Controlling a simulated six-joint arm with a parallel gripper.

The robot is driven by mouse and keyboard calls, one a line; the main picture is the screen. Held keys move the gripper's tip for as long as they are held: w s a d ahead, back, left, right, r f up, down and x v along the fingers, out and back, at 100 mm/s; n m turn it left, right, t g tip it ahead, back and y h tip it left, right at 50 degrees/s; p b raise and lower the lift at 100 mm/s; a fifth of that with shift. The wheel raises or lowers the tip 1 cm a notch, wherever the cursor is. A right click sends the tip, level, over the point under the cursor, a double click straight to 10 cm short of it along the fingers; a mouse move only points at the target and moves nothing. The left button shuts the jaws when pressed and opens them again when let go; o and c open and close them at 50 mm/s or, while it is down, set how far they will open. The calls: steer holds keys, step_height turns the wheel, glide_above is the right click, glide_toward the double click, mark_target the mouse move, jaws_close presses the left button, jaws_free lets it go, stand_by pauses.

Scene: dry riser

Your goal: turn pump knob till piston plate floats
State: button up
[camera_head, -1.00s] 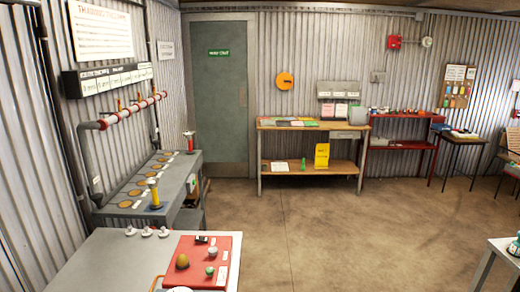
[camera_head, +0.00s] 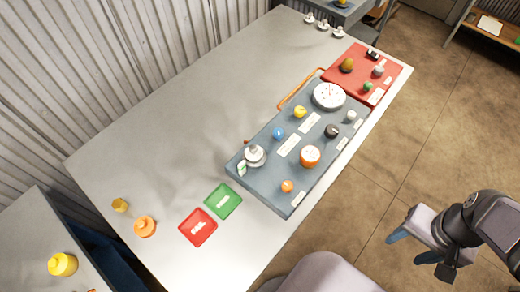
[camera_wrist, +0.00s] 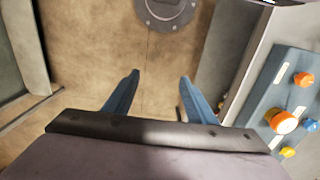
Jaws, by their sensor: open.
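A grey-blue panel (camera_head: 270,172) lies on the bench with several knobs. A large orange and white knob (camera_head: 310,156) sits near its middle right, and a small orange knob (camera_head: 287,186) near its front corner. The large knob also shows at the right of the wrist view (camera_wrist: 284,121). A round silver fitting (camera_head: 255,155) stands at the panel's left corner; I cannot tell whether it holds the piston plate or whether any plate floats. My gripper (camera_head: 412,247) is open and empty over the floor, right of the bench and apart from the panel. Its blue fingers (camera_wrist: 160,76) are spread.
A white dial gauge (camera_head: 328,96) and yellow, blue and black knobs share the panel. A red tray (camera_head: 385,82) with small parts lies behind it. Red (camera_head: 198,228) and green (camera_head: 223,201) plates lie at its left. A corrugated wall (camera_head: 120,65) borders the bench.

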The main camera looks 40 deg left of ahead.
steer(key=w+a+r+n, duration=0.2)
steer(key=w+a, duration=0.2)
steer(key=w, duration=0.4)
steer(key=r+n, duration=0.1)
steer(key=n, duration=0.7)
glide_above(332, 129)
steer(key=shift+d+f+p, duration=0.1)
steer(key=shift+f+p, duration=1.3)
steer(key=shift+f, duration=2.2)
steer(key=shift+c, duration=0.2)
steer(key=c, duration=1)
